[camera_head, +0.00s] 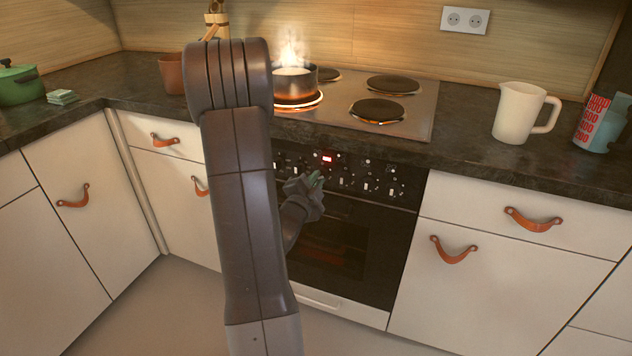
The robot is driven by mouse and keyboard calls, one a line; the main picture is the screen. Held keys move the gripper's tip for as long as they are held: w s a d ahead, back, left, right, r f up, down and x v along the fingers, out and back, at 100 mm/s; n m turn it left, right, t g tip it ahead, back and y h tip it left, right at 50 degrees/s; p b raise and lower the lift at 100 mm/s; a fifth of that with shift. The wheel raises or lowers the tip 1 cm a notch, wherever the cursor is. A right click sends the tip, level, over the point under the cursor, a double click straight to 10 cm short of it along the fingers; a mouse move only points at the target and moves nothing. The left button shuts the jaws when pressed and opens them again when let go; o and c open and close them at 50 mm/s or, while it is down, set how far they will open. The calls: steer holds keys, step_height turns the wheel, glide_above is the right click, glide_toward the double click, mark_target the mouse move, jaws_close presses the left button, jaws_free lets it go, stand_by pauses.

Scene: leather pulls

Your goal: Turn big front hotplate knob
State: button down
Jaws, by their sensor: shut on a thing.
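The black oven control panel (372,178) runs along the front under the counter, with several small knobs and a red lit display (327,158). My gripper (316,181) is at the panel, just below the display, shut on what appears to be a knob. The gripper hides that knob, so its angle does not show. The front left hotplate (313,103) glows orange under a dark pot (297,88), with flame and smoke rising from the pot. The front right hotplate (379,111) is dark and bare.
My arm crosses the middle of the view, hiding part of the panel. A white jug (519,113) and a red-lettered container (597,122) stand on the right counter. A copper-coloured pot (172,74) and a green pot (18,84) stand left. Leather pulls (454,250) stick out from the cabinets.

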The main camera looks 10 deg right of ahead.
steer(key=n+b, duration=0.1)
steer(key=n, duration=0.2)
steer(key=shift+f+b, duration=0.1)
steer(key=shift+b, duration=0.2)
steer(key=n, duration=0.2)
steer(key=shift+n+b, duration=0.3)
steer(key=shift+b, duration=0.05)
steer(key=n, duration=0.6)
steer(key=shift+n, duration=0.3)
steer(key=c, duration=1.5)
jaws_free()
steer(key=shift+o, duration=0.2)
steer(key=shift+s+a, duration=0.1)
